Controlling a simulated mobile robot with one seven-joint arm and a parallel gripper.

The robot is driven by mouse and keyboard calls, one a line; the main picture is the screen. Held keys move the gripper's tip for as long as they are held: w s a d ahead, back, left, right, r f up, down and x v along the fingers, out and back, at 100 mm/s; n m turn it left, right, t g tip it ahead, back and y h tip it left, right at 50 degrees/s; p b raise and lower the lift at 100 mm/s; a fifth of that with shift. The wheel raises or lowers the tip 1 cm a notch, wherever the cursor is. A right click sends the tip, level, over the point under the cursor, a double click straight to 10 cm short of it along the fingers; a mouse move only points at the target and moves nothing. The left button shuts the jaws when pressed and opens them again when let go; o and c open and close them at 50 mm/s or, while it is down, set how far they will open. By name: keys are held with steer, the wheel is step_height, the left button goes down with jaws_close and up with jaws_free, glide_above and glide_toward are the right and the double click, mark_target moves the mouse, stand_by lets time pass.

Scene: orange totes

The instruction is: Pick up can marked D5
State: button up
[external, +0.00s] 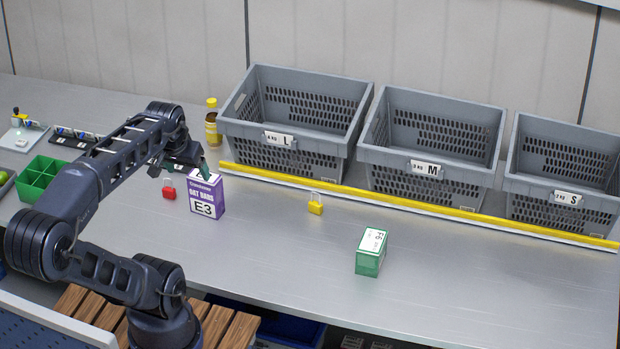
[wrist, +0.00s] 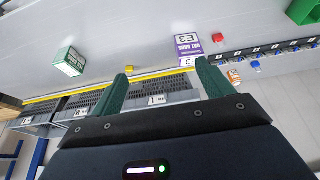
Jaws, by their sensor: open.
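I cannot make out a D5 mark in either view. My gripper (external: 203,167) is above the bench by the purple E3 box (external: 207,197), and part of the bench behind the arm is hidden. In the wrist view my gripper (wrist: 161,72) has its green fingers wide apart with nothing between them. The E3 box (wrist: 188,46) stands past the right fingertip.
Grey bins L (external: 278,137), M (external: 425,169) and S (external: 566,197) stand behind a yellow rail (external: 420,202). The right front bench is clear.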

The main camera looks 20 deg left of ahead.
steer(key=w+a+r+n, duration=0.3)
steer(key=w+r+n, duration=0.2)
steer(key=w, duration=0.5)
steer(key=n+g, duration=0.3)
steer(key=n, duration=2.1)
glide_above(176, 120)
steer(key=w+a, duration=0.1)
steer(key=a, duration=0.2)
steer(key=shift+h, duration=0.4)
steer(key=f, duration=2.5)
steer(key=shift+w+d, duration=0.15)
steer(key=shift+d, duration=0.1)
steer(key=shift+w+a+f, duration=0.1)
steer(key=shift+f, duration=0.35)
steer(key=f, duration=0.6)
steer(key=w+d+f, duration=0.1)
steer(key=f, duration=0.3)
